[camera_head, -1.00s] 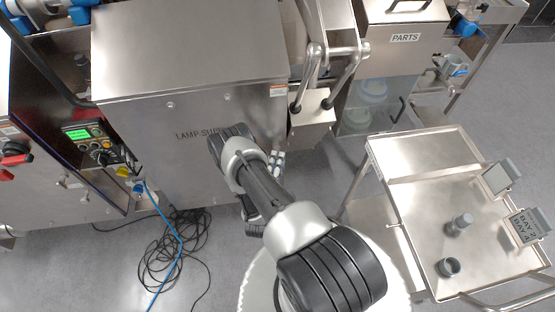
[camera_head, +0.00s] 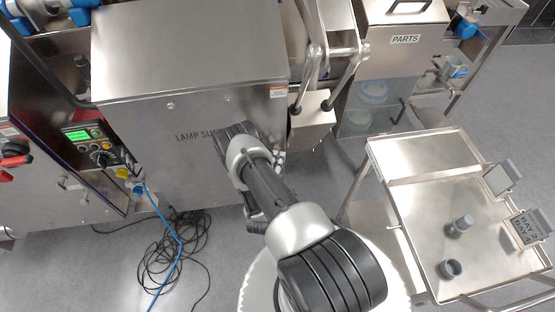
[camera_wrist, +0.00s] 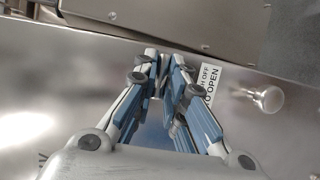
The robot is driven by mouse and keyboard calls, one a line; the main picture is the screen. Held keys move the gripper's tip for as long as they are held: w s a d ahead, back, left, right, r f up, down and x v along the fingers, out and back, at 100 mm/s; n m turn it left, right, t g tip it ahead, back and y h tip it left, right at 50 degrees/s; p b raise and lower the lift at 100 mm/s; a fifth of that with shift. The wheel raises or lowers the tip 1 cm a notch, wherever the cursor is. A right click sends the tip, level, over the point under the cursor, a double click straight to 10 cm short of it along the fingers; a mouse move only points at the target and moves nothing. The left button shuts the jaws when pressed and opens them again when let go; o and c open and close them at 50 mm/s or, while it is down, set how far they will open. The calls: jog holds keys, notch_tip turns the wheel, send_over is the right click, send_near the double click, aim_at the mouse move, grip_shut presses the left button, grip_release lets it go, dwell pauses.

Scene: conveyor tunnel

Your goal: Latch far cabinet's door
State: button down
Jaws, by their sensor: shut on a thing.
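The LAMP-SUPPLY cabinet (camera_head: 190,165) is a steel box in the head view, with a flat top and a front door panel. My gripper (camera_wrist: 165,62) has its blue-padded fingers drawn together against the steel panel (camera_wrist: 60,80) in the wrist view. It is shut on a small part that the fingertips hide; I cannot tell its shape. A white label (camera_wrist: 208,88) reading "TO OPEN" is partly behind the right finger. A round metal knob (camera_wrist: 268,98) stands to the right.
A PARTS cabinet (camera_head: 405,55) with a clear lower front stands at right. A steel trolley (camera_head: 425,165) with cups and small signs is nearer. A coiled cable (camera_head: 172,255) lies on the floor. A control panel (camera_head: 90,140) with a green display is at left.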

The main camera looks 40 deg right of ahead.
dwell(0.4)
jog(key=shift+s+d+r+m+t+y+p, duration=0.15)
jog(key=shift+m+y+p, duration=1.05)
jog(key=shift+m, duration=1.05)
jog(key=shift+w+d+r+m+t+y+p, duration=0.1)
jog(key=shift+m+t+y+p, duration=0.1)
jog(key=shift+m+y+p, duration=1.5)
jog(key=shift+s+d+r+m+t+y+p, duration=0.15)
jog(key=shift+m+y+p, duration=0.55)
jog(key=shift+m, duration=2.05)
jog(key=shift+w+a, duration=0.1)
jog(key=c, duration=1.7)
grip_release()
jog(key=shift+f, duration=0.1)
jog(key=shift+o, duration=0.2)
jog(key=shift+a, duration=0.1)
